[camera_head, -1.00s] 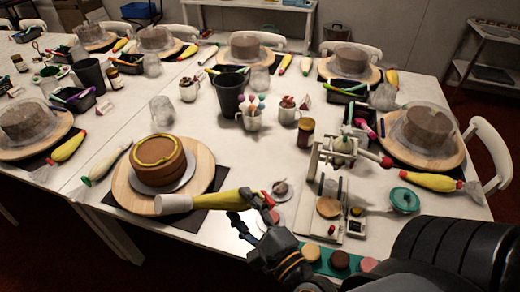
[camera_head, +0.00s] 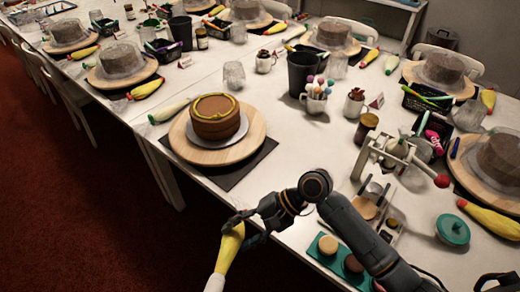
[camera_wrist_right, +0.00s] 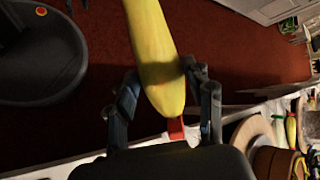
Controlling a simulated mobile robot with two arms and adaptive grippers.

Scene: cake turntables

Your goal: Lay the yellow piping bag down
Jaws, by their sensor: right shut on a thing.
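The yellow piping bag (camera_head: 229,250) is held in my right gripper (camera_head: 246,227), past the front edge of the table and over the red floor. Its pale end points down and toward the bottom of the head view. In the right wrist view, the bag (camera_wrist_right: 152,45) runs up between the two fingers of my right gripper (camera_wrist_right: 165,98), with a small red part below it. The brown cake (camera_head: 215,116) with a yellow ring piped on top stands on a wooden turntable (camera_head: 195,150). My left gripper is not in view.
A dark mat (camera_head: 240,174) lies under the turntable. A white-and-green piping bag (camera_head: 168,111) lies left of the cake. White table shows between mat and tray.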

